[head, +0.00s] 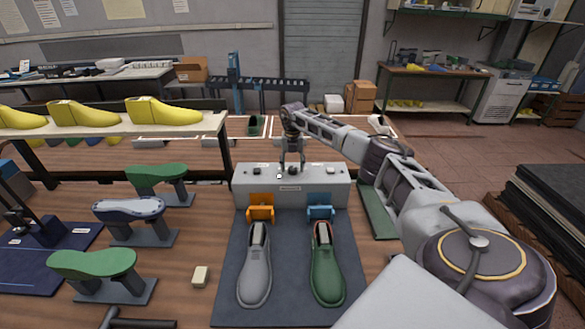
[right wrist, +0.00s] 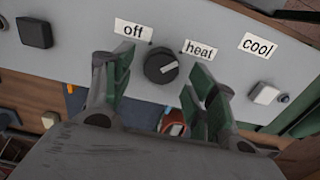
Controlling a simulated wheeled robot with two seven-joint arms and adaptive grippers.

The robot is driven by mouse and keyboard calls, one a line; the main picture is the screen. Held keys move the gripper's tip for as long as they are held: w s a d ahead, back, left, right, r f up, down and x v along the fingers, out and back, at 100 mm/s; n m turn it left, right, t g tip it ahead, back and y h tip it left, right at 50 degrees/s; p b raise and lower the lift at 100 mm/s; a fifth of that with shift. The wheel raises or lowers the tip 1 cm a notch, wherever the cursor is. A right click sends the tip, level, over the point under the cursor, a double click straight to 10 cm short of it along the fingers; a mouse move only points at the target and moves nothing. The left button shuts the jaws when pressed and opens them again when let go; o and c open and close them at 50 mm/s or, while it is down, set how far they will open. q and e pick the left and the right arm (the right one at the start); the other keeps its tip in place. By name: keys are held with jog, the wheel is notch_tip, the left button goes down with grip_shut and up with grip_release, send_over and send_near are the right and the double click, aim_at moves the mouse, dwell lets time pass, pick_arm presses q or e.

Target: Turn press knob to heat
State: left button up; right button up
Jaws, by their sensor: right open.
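The press box (head: 245,186) is a light grey panel at the back of the dark mat, with a dark round knob (right wrist: 160,68) on it. The knob sits below and between the labels "off" (right wrist: 131,29) and "heat" (right wrist: 201,49); a "cool" label (right wrist: 258,46) is further right. A short white mark on the knob points right, roughly toward "heat". My right gripper (head: 291,163) is open at the box, its fingers on either side of the knob in the right wrist view. I cannot tell whether they touch it. My left gripper is not in view.
A grey shoe (head: 255,272) and a green shoe (head: 327,272) lie on the mat (head: 290,300) below orange and blue clamps. Several lasts on stands are at left. A shelf with yellow lasts (head: 165,111) is behind them. Black sheets (head: 550,220) are stacked at right.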

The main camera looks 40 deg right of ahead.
aim_at(292, 169)
notch_tip(292, 169, up, 11)
jog(key=shift+f, duration=0.2)
dwell(0.3)
jog(key=shift+f, duration=0.1)
dwell(0.6)
